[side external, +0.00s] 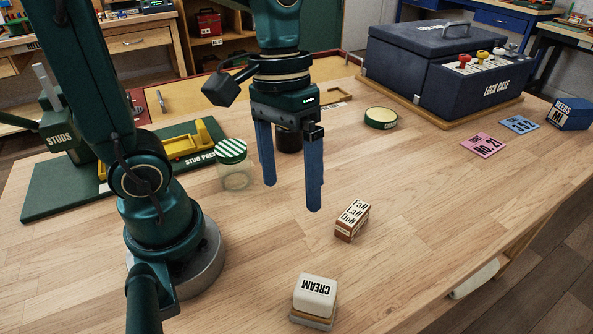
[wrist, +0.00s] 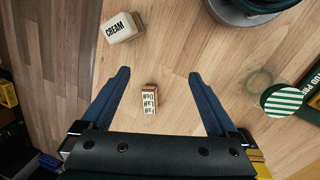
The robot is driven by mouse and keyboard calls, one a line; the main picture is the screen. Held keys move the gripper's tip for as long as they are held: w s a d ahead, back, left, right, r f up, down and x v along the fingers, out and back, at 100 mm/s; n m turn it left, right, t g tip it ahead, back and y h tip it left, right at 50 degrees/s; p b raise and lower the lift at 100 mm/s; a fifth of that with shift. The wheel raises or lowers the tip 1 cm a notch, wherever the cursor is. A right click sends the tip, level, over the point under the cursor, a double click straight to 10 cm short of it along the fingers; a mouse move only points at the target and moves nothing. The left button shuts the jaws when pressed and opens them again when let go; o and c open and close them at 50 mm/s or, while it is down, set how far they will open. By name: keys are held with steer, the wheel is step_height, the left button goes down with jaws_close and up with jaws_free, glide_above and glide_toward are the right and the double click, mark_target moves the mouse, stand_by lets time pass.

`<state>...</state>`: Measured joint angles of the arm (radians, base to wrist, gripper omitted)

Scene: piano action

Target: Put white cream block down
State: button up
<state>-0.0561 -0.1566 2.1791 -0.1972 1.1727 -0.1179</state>
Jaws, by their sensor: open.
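The white cream block (side external: 315,296), lettered "CREAM", rests on a tan and grey base near the front edge of the wooden table. It also shows in the wrist view (wrist: 122,27) at the upper left. My gripper (side external: 292,198) is open and empty, with blue fingers pointing down well above the table. It is farther back than the cream block and apart from it. In the wrist view the open fingers (wrist: 158,75) have a small brown block with white lettered faces (wrist: 150,98) showing between them, lower down on the table.
A green stud press (side external: 120,165) is at left. The front right table is clear.

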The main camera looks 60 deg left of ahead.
steer(key=a+m+t, duration=0.1)
steer(key=t, duration=0.1)
steer(key=a+r+m+t+y, duration=0.1)
steer(key=t, duration=0.1)
steer(key=s+a+r+m+t+y, duration=0.1)
steer(key=t, duration=0.1)
steer(key=shift+s, duration=0.1)
